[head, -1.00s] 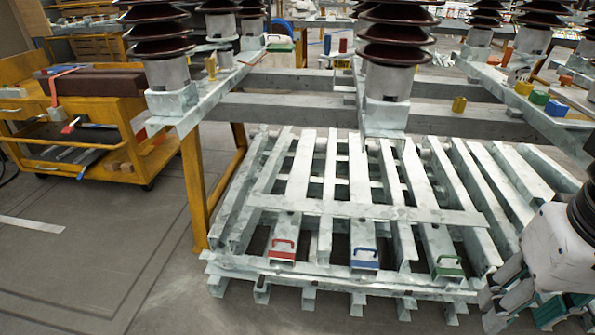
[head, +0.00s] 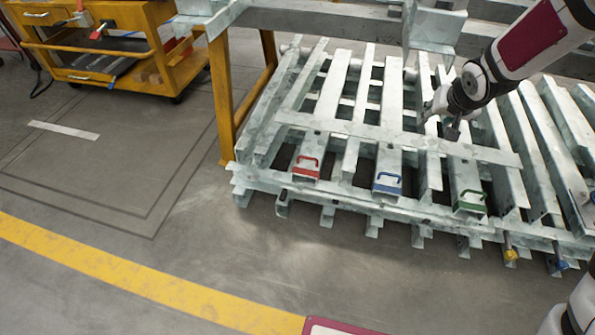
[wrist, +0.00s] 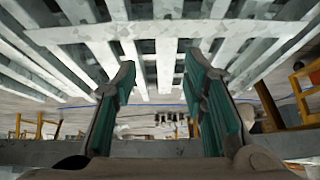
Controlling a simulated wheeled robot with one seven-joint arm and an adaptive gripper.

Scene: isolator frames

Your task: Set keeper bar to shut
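I cannot tell which part is the keeper bar. A flat grey cross bar (head: 400,140) lies over the steel channels in the head view. Three handled end plates, red (head: 306,168), blue (head: 387,183) and green (head: 469,203), sit along the front of the stack. My gripper (head: 440,120) is above the stack, close to the cross bar; contact cannot be told. In the wrist view my gripper (wrist: 160,78) has its two green-padded fingers wide apart, with nothing between them. Steel channels show beyond the fingertips.
Yellow (head: 510,254) and blue (head: 560,264) fittings hang at the stack's front right. A yellow frame post (head: 221,100) stands at its left, and a yellow cart (head: 150,45) farther left. The floor in front is clear, with a yellow line (head: 120,275).

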